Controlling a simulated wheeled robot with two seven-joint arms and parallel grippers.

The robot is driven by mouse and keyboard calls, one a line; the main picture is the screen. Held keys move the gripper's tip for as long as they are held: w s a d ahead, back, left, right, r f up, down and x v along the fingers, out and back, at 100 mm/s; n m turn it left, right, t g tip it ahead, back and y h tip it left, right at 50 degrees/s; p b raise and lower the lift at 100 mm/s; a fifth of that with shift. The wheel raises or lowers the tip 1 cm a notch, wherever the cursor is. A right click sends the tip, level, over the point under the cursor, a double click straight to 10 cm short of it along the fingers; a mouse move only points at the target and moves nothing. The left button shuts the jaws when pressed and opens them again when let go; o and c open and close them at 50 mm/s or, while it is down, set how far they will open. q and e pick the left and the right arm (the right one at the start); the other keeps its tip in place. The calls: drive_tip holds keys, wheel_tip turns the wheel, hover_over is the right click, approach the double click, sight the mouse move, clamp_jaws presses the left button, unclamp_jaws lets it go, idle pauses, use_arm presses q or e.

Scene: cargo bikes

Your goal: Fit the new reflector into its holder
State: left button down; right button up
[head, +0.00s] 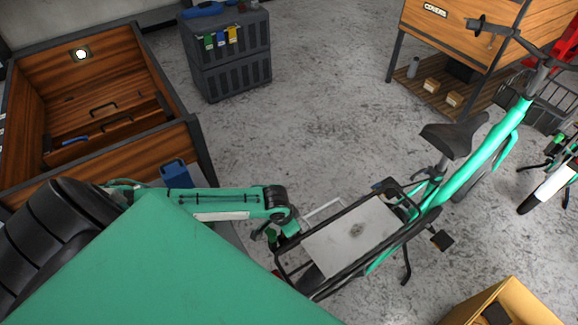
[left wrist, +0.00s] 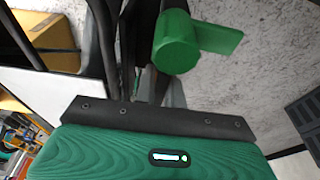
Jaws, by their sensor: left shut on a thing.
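My left gripper (head: 272,236) is low at the rear rack of the green cargo bike (head: 463,184). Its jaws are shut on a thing. The left wrist view shows a green round piece with a flat tab (left wrist: 178,44) just beyond my gripper's body, among dark bars. It looks like the held piece and may be the new reflector, but I cannot be sure. The jaw tips do not show clearly. A small red patch (head: 278,273) shows at the rack's near left end; I cannot tell what it is. I cannot make out the holder. My right gripper is not in view.
The rack's black rails (head: 318,291) surround a light plate (head: 352,236) close to my left gripper. A wooden drawer unit (head: 97,79) stands left, a grey cabinet (head: 229,73) behind, and a cardboard box (head: 535,298) at lower right. Open floor lies in the middle.

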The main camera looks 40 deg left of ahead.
use_arm(q)
drive_tip(key=shift+f, duration=0.6)
drive_tip(key=shift+p+v, duration=0.85)
drive_tip(key=shift+p, duration=0.2)
drive_tip(key=shift+w+d, duration=0.1)
drive_tip(key=shift+w, duration=0.1)
drive_tip(key=shift+x, duration=0.85)
drive_tip(key=c, duration=1.4)
unclamp_jaws()
drive_tip(key=shift+s, duration=0.2)
